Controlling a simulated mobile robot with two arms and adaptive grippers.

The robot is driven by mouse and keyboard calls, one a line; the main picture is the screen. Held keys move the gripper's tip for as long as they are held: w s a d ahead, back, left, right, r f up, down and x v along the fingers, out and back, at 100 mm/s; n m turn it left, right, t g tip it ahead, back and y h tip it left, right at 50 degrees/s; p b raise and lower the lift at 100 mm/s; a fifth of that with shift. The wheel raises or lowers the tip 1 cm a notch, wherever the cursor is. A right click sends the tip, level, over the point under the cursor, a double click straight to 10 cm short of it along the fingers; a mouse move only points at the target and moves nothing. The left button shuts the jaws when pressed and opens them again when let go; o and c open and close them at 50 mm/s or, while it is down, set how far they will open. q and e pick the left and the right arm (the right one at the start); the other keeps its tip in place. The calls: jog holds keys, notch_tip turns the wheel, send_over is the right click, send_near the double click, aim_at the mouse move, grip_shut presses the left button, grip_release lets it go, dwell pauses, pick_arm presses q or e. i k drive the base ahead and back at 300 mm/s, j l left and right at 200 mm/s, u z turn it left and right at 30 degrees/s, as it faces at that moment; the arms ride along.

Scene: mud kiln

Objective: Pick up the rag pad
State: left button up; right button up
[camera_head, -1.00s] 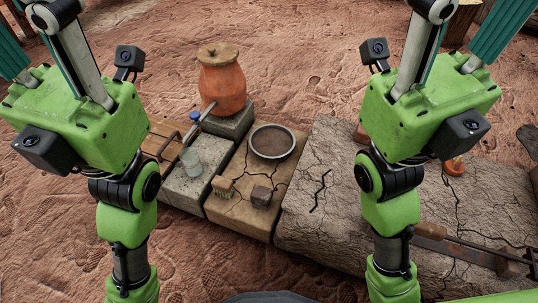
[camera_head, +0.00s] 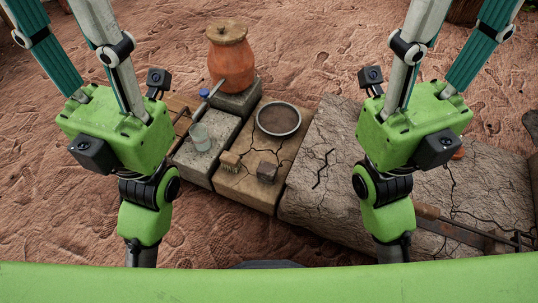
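A small dark grey-brown block-like piece (camera_head: 267,172), which may be the rag pad, lies on the tan stone slab (camera_head: 247,192) beside a brush; I cannot tell its material. My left gripper (camera_head: 120,130) is raised at the left, its fingers running out at the top edge. My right gripper (camera_head: 415,130) is raised at the right in the same way. Both are apart from the slab, and their fingertips are outside the picture, so their opening is hidden. I see nothing held.
The brush (camera_head: 230,161) stands close left of the piece. A dark round bowl (camera_head: 278,120) lies behind it. A glass (camera_head: 201,138) and an orange lidded pot (camera_head: 231,62) stand farther left and back. A cracked stone slab (camera_head: 325,150) is at right, with a long tool (camera_head: 460,230).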

aim_at(267, 173)
jog(key=k, duration=1.45)
